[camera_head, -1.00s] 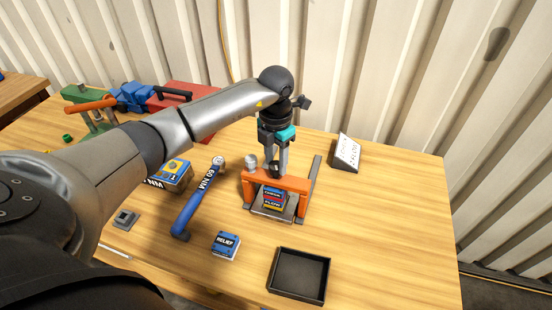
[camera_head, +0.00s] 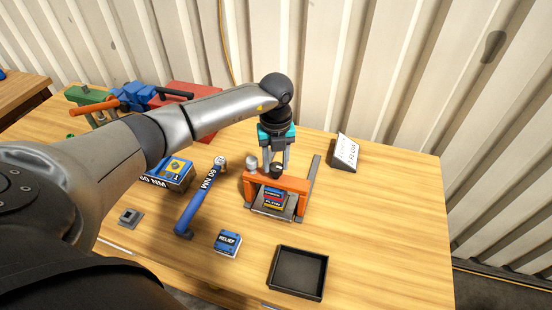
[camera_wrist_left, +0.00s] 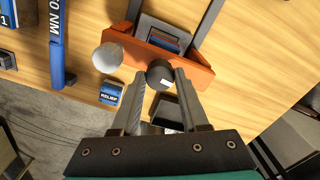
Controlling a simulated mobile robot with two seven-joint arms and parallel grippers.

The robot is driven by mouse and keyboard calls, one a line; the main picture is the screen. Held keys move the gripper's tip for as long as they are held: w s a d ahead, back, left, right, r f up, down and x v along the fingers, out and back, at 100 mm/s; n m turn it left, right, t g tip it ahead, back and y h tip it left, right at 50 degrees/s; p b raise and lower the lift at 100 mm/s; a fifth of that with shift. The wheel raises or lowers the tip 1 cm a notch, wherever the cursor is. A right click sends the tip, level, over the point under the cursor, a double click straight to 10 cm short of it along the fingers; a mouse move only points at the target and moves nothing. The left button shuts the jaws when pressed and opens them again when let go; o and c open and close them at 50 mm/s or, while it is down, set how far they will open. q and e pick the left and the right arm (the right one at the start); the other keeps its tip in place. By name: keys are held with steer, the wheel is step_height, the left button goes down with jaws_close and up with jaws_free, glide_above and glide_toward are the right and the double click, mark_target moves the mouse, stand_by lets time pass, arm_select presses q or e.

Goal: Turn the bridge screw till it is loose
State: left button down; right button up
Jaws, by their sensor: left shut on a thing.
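The orange bridge (camera_head: 279,181) stands over a stack of small labelled blocks (camera_head: 273,199) on a grey plate; the readable label says FLOW. On its top are a black screw knob (camera_head: 277,171) and a pale round knob (camera_head: 251,162). My left gripper (camera_head: 276,167) reaches down from above and is shut on the black knob. The left wrist view shows the black knob (camera_wrist_left: 160,74), with a white mark, between the fingertips. The pale knob (camera_wrist_left: 107,58) is beside the fingers, apart from them. The screw's shaft is hidden. My right gripper is not in view.
A blue 60 NM wrench (camera_head: 200,200) and a RELIEF block (camera_head: 228,242) lie left of the bridge. An empty black tray (camera_head: 297,273) is in front. A sign stand (camera_head: 345,154) is behind right. The table's right side is clear.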

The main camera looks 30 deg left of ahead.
mark_target(276, 166)
arm_select(q)
steer(key=shift+n+p, duration=0.75)
steer(key=shift+n, duration=1.25)
steer(key=shift+c, duration=2.1)
jaws_free()
step_height(276, 166, up, 15)
steer(key=b, duration=0.1)
steer(key=shift+r, duration=0.15)
